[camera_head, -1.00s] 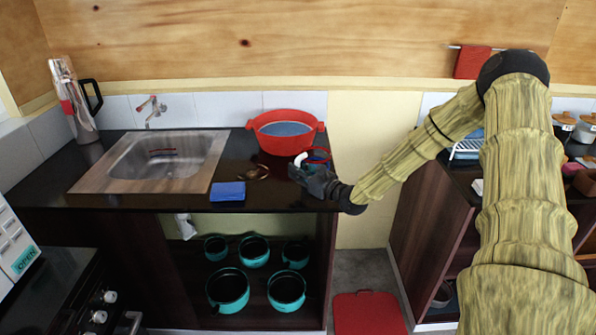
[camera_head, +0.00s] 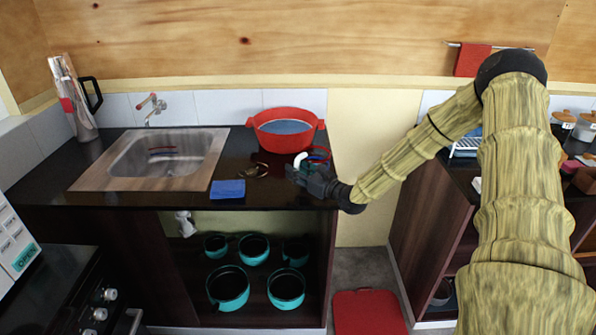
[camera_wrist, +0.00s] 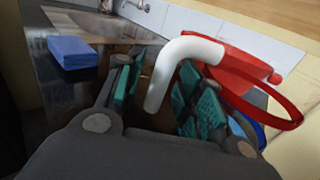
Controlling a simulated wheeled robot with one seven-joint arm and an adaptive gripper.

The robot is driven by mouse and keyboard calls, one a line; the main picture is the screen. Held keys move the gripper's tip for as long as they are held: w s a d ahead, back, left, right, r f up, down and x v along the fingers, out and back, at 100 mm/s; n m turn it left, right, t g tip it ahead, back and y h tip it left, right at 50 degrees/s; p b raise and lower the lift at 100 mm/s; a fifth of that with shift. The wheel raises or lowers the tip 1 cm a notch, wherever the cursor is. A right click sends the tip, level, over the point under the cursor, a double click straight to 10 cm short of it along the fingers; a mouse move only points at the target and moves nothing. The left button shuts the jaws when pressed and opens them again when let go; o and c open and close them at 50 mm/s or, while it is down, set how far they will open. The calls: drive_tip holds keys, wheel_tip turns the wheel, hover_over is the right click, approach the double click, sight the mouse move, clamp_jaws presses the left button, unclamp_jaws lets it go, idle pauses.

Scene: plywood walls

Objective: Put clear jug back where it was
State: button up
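The clear jug (camera_head: 320,152) is at the right end of the dark counter, in front of the red pot. Its red rim (camera_wrist: 291,122) and white handle (camera_wrist: 185,48) show; its see-through body is hard to make out. Something blue shows low within its outline. My gripper (camera_head: 300,172) is at the jug's near side. In the wrist view, my gripper (camera_wrist: 160,88) has its teal-padded fingers spread, with the white handle between them. A gap shows beside the handle, so the fingers do not look closed on it. My gripper hides part of the jug.
A red pot (camera_head: 284,140) stands close behind the jug. A blue sponge (camera_head: 227,189) lies at the counter's front edge, near the sink (camera_head: 165,160). Brown curved items (camera_head: 256,170) lie between sponge and jug. Teal pots (camera_head: 229,287) are on the shelf below. The counter ends just right of the jug.

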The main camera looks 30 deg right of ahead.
drive_tip(key=shift+r, duration=0.2)
drive_tip(key=shift+s+d+f, duration=0.15)
drive_tip(key=shift+s, duration=0.1)
drive_tip(key=b+v, duration=0.1)
drive_tip(key=v, duration=1)
drive_tip(key=shift+s, duration=0.15)
drive_tip(key=s+a+f+n+g+y, duration=0.2)
drive_tip(key=s+a+f+n+g, duration=0.35)
drive_tip(key=a+f, duration=0.2)
drive_tip(key=s+a+f+n+g+y, duration=0.3)
drive_tip(key=s+a+f+n+g, duration=0.3)
drive_tip(key=a, duration=0.3)
drive_tip(key=s+a+f+n+g+h, duration=0.1)
drive_tip(key=s+f+n+g+h, duration=0.3)
drive_tip(key=s+f+n, duration=0.5)
drive_tip(key=s+a+f+n+g+h, duration=0.1)
drive_tip(key=s+f+n+g+h, duration=0.5)
drive_tip(key=s, duration=0.7)
drive_tip(key=s+a+f+n+t+y, duration=0.1)
drive_tip(key=s+a+f+n+t, duration=0.3)
drive_tip(key=a, duration=0.5)
drive_tip(key=shift+s+f+n, duration=0.35)
drive_tip(key=shift+f+n, duration=0.65)
drive_tip(key=shift+n, duration=0.25)
drive_tip(key=shift+s+d, duration=0.1)
